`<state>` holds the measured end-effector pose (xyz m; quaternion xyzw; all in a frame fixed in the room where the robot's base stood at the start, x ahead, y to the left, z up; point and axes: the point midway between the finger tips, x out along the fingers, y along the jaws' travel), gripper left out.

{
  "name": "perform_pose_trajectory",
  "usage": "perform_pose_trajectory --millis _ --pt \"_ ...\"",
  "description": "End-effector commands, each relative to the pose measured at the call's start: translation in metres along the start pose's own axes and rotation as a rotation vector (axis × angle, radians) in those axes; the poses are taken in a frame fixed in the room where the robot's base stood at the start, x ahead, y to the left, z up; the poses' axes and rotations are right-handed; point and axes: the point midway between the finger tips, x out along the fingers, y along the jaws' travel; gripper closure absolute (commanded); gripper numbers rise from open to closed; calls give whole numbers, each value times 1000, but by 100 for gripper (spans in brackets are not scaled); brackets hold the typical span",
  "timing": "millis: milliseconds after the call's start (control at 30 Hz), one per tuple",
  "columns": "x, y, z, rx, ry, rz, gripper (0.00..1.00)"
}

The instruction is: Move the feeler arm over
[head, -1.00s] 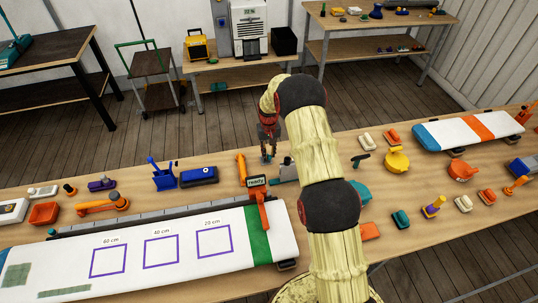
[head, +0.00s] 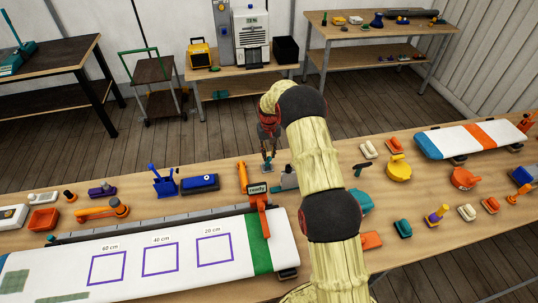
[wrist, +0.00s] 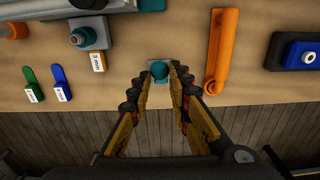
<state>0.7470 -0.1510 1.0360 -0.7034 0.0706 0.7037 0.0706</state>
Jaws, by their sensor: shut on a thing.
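The orange arm (head: 257,207) with a "ready" display reaches over the green band near the right end of the long white spar (head: 185,230). An orange bar (wrist: 221,50) also shows in the wrist view, right of my fingers. I cannot tell for certain which orange part is the feeler arm. My gripper (head: 268,160) points down at the table's far edge, right of the orange upright (head: 242,176). In the wrist view my gripper (wrist: 161,72) is shut on a small teal knob (wrist: 160,68) on a pale plate.
A blue box (head: 200,183) stands left of the orange upright. A second striped spar (head: 475,138) lies at right.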

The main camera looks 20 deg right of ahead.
Motion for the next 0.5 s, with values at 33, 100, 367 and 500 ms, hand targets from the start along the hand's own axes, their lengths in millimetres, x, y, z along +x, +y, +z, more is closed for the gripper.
perform_pose_trajectory --millis 33,100,367,500 --pt "-2 0 -2 0 4 0 95" --pt "-2 0 -3 0 5 0 95" --pt "-6 0 -18 0 7 0 95" --pt "-8 0 -26 0 5 0 95"
